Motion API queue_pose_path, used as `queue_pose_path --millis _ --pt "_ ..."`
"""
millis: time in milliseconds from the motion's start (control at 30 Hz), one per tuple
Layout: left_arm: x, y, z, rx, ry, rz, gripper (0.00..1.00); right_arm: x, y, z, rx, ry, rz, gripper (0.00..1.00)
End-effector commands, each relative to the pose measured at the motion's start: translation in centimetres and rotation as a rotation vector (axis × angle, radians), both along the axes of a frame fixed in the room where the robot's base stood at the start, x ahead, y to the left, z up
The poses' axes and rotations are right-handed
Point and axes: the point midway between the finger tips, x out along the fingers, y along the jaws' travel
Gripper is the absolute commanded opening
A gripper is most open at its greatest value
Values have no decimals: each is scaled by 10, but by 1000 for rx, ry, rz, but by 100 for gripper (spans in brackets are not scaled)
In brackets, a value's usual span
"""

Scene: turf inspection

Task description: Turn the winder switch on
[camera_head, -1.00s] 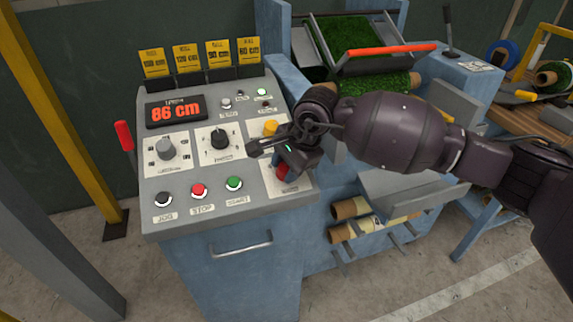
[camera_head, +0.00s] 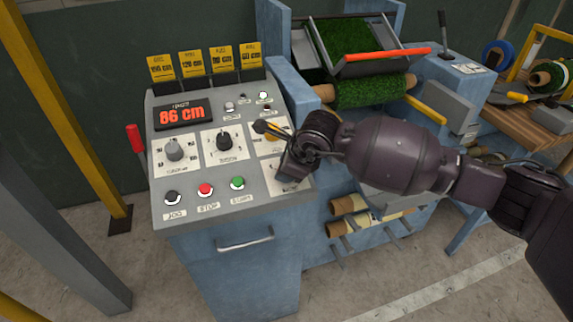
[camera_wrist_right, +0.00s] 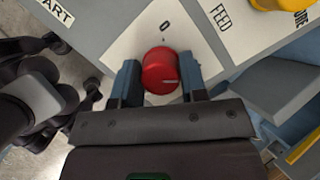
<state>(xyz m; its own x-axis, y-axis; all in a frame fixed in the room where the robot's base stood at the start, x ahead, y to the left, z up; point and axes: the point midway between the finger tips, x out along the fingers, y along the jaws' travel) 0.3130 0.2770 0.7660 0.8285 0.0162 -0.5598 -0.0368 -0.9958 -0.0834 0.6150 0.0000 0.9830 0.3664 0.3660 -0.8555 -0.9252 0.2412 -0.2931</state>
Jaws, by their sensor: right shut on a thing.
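A round red knob (camera_wrist_right: 160,68) with a short white line sits on a pale plate (camera_wrist_right: 118,48) on the control panel, below a printed 0. Its name label is not readable, so I cannot confirm it is the winder switch. My right gripper (camera_wrist_right: 160,86) has one finger on each side of the knob and is shut on it. The white line points roughly right in the wrist view. In the head view my right gripper (camera_head: 287,168) is over the panel's lower right plate and hides the knob. My left gripper is not in view.
The sloped control panel (camera_head: 160,218) has a lit 86 cm display (camera_head: 182,112), a grey dial (camera_head: 174,150), a black dial (camera_head: 223,142), and black, red (camera_head: 205,189) and green (camera_head: 237,183) buttons. A yellow knob (camera_head: 272,133) is just above my right gripper. A turf roll (camera_head: 365,91) lies behind.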

Motion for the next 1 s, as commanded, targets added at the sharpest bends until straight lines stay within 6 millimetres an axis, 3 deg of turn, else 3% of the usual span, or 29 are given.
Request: queue_pose_path --millis 300,867,900,1000 --pt "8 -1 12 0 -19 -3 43 0 0 1 41 14 -116 16" --pt "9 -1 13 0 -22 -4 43 0 0 1 49 16 -139 16" --pt "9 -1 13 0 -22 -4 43 0 0 1 49 16 -139 46" --pt "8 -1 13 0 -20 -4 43 0 0 0 49 16 -139 61"
